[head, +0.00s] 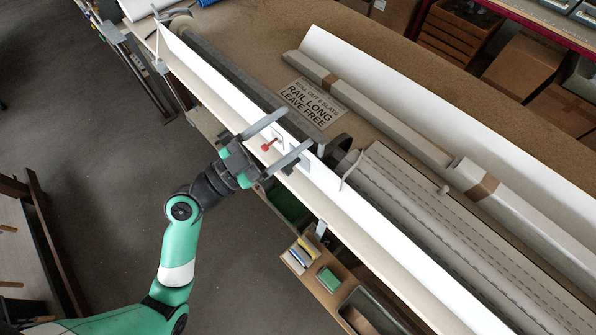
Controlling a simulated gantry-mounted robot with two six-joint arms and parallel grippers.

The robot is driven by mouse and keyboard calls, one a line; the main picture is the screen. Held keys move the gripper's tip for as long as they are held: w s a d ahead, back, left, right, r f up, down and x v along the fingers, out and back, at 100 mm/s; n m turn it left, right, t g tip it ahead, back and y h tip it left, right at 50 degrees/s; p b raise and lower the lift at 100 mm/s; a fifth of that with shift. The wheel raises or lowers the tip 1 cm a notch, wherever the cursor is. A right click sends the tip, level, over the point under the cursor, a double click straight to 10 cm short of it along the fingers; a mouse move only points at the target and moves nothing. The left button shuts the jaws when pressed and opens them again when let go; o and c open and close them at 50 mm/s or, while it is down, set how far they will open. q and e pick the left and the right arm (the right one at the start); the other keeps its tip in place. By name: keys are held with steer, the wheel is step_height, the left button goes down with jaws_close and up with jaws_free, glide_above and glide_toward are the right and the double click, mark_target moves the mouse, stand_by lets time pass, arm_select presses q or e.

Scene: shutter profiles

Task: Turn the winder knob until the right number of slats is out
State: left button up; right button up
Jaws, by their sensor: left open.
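A small red knob (268,145) sticks out at the long white rail (400,265), beside a small white plate. I take it for the winder knob. My left gripper (297,127) is open, with its two grey fingers reaching over the rail on either side of the red knob. The fingers look apart from the knob. Grey ribbed slats (440,215) lie on the bench at the right, beyond the rail. A round dark housing (340,148) sits at their near end, partly hidden by the rail. My right gripper is out of view.
Long wrapped packages (400,120) lie behind. A wooden tray (325,275) with small items sits below the rail. The grey floor at left is mostly clear.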

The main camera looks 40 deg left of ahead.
arm_select(q)
steer(key=s+a+f+n+y+b, duration=0.1)
steer(key=f+b, duration=0.1)
steer(key=f, duration=0.5)
steer(key=s+a+f+n+g+y+b, duration=0.1)
steer(key=a+f+n+b, duration=0.15)
steer(key=f, duration=0.45)
steer(key=s+f+n+y+b, duration=0.1)
steer(key=f+b, duration=0.2)
steer(key=f, duration=0.3)
steer(key=n+g+y+b, duration=0.1)
steer(key=n+y+b, duration=0.1)
steer(key=b, duration=0.2)
glide_toward(283, 172)
steer(key=w, duration=0.4)
steer(key=w+p, duration=0.1)
steer(key=w, duration=0.2)
steer(key=w+d+p, duration=0.1)
steer(key=w, duration=0.3)
steer(key=shift+w, duration=0.35)
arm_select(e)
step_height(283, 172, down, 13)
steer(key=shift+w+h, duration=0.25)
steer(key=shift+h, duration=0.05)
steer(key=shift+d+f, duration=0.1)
arm_select(q)
jaws_close()
steer(key=shift+n, duration=0.35)
